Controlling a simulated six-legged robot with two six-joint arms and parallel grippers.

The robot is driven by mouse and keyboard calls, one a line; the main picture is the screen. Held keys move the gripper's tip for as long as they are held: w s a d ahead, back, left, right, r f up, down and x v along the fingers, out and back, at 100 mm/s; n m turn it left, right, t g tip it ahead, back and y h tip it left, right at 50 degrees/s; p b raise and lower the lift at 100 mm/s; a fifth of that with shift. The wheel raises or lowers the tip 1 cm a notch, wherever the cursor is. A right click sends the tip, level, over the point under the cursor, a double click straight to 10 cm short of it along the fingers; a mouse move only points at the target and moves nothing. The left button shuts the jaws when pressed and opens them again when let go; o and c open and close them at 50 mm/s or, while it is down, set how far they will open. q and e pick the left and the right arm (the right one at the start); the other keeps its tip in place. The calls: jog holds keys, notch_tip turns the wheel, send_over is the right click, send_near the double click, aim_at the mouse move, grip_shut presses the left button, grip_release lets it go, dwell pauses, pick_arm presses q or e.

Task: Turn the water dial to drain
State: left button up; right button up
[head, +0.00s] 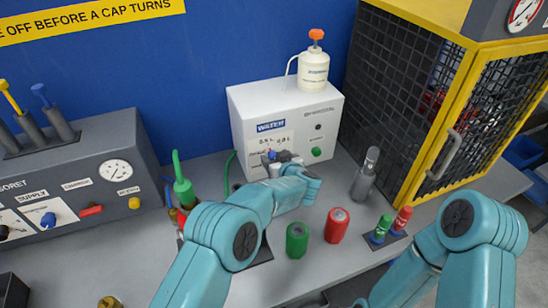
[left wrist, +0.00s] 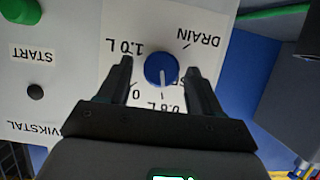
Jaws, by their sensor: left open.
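The water station (head: 322,112) is a white box against the blue wall, with a WATER label and a printed dial plate. Its blue dial (left wrist: 161,69) shows in the left wrist view, where the picture is upside down. The dial's white pointer line points down in that picture, toward the partly covered 0.6 L or 0.8 L label. The DRAIN mark (left wrist: 198,40) is up and to the right of the dial. My left gripper (left wrist: 159,66) is open, with one finger on each side of the dial; contact is unclear. My right gripper is out of view.
A green start button (head: 316,152) sits right of the dial plate. A white bottle (head: 314,68) with an orange top stands on the box. Green (head: 297,240) and red (head: 337,225) cylinders stand on the bench near my left arm. A yellow-framed mesh cage (head: 440,110) stands right.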

pick_arm(q)
jog(key=shift+s+a, duration=0.1)
jog(key=shift+w+f, duration=0.2)
jog(key=shift+w, duration=0.15)
jog(key=shift+c, duration=1.2)
jog(key=c, duration=0.5)
jog(key=shift+s, duration=0.1)
jog(key=c, duration=0.3)
jog(key=n+h+b, duration=0.1)
jog(key=n+b, duration=0.1)
jog(key=b, duration=0.2)
jog(key=shift+f+t, duration=0.2)
jog(key=shift+t, duration=0.1)
jog(key=shift+r+n+h+b, duration=0.3)
jog(key=shift+n+b, duration=0.1)
jog(key=shift+b, duration=0.3)
jog(key=shift+r, duration=0.1)
jog(key=shift+a, duration=0.1)
